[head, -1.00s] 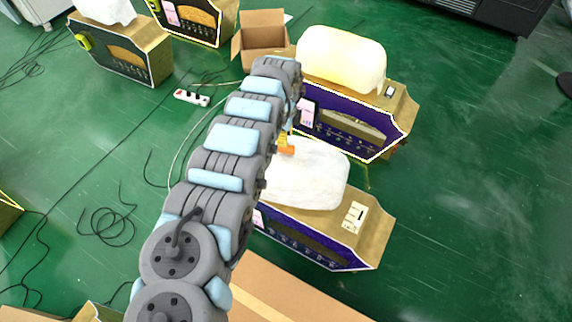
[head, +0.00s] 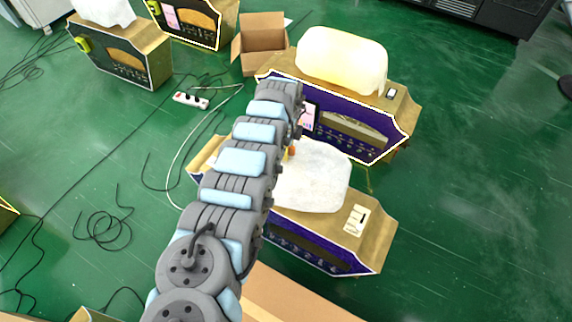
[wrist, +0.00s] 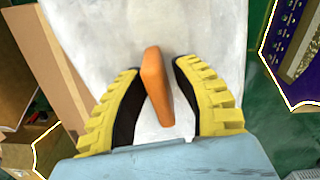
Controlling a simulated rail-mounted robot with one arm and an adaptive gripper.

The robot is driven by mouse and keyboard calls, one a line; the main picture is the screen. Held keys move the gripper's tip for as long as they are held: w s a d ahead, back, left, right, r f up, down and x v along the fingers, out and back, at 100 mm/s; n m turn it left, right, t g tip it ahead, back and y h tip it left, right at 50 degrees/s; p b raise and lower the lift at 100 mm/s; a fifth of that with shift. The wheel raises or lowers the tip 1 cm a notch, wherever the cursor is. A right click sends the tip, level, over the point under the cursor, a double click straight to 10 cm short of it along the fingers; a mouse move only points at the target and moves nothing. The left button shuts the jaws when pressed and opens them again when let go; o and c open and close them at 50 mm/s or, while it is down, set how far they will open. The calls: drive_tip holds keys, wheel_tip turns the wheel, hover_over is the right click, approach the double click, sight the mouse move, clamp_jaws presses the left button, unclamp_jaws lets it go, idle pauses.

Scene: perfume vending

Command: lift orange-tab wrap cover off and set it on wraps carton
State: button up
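A white wrap cover (head: 315,178) lies over the top of the front purple-fronted machine (head: 335,255). Its orange tab (wrist: 157,88) stands up from the cover in the wrist view, and a small bit of orange shows beside my arm in the head view (head: 291,151). My gripper (wrist: 165,68) has yellow fingers with dark inner pads, one on each side of the tab. The fingers are apart, and gaps show between them and the tab. In the head view my arm hides the gripper. I cannot tell which carton is the wraps carton.
A second machine (head: 345,135) with a cream cover (head: 342,60) stands just behind. An open cardboard box (head: 262,55) stands at the back. A brown carton (head: 285,298) lies in front at the bottom. Cables and a power strip (head: 190,100) lie on the green floor at left.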

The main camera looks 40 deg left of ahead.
clamp_jaws()
wheel_tip(320, 180, up, 10)
drive_tip(key=p, duration=0.4)
idle(0.3)
drive_tip(key=shift+r, duration=0.1)
wheel_tip(320, 180, up, 12)
drive_tip(key=p, duration=0.9)
drive_tip(key=shift+f+p, duration=0.2)
drive_tip(key=shift+p, duration=0.2)
idle(0.4)
